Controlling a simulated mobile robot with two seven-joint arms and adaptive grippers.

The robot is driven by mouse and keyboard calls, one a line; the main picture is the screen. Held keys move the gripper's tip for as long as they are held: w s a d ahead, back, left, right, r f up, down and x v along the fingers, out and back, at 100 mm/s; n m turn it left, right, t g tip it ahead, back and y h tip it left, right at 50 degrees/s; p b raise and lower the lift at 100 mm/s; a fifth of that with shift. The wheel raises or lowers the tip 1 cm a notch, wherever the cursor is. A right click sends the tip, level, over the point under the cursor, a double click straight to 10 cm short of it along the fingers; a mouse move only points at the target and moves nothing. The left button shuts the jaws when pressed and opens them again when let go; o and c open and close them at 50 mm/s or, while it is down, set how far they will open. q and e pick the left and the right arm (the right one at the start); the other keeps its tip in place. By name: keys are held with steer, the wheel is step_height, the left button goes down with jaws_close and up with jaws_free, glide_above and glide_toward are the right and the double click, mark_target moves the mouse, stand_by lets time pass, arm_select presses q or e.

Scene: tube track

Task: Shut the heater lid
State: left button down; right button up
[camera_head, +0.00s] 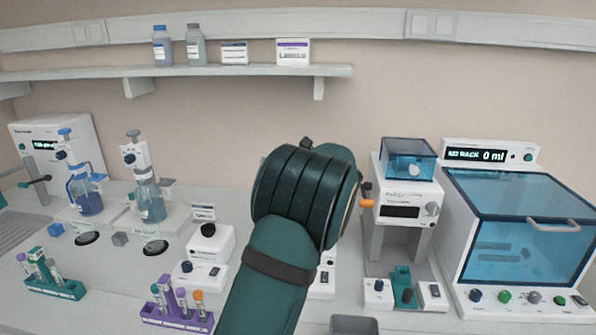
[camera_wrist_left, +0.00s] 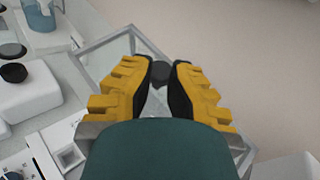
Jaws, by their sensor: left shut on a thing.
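In the left wrist view the yellow fingers of my left gripper (camera_wrist_left: 162,76), with black pads, are shut on a small dark knob (camera_wrist_left: 160,71). The knob appears to belong to a clear lid with a grey frame (camera_wrist_left: 103,44), taken as the heater lid. The frame reaches out on both sides of the fingers; its tilt is hard to tell. In the head view my left arm covers the gripper, the lid and most of the unit behind it. Only a white strip of that unit (camera_head: 327,273) shows beside the arm. My right gripper is not in view.
Right of my arm stand a white dispenser with a blue clear box (camera_head: 407,160) and a large blue-windowed cabinet (camera_head: 520,235). To the left are a white unit with a black knob (camera_head: 208,240), tube racks (camera_head: 176,316) and bottles (camera_head: 150,203). A shelf (camera_head: 225,71) runs behind.

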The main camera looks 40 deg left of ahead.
arm_select(q)
steer(key=shift+s+d+f+b, duration=0.15)
steer(key=shift+s+b, duration=0.05)
steer(key=shift+s, duration=0.4)
steer(key=shift+s+d+f+b, duration=0.1)
steer(key=shift+s+f+b, duration=0.1)
steer(key=shift+s, duration=0.35)
steer(key=c, duration=1.6)
jaws_free()
steer(key=shift+s+d, duration=0.1)
steer(key=shift+s, duration=0.1)
steer(key=o, duration=0.8)
steer(key=shift+a, duration=0.25)
steer(key=shift+o, duration=0.2)
steer(key=shift+w+d, duration=0.1)
steer(key=shift+d, duration=0.6)
steer(key=v, duration=1.1)
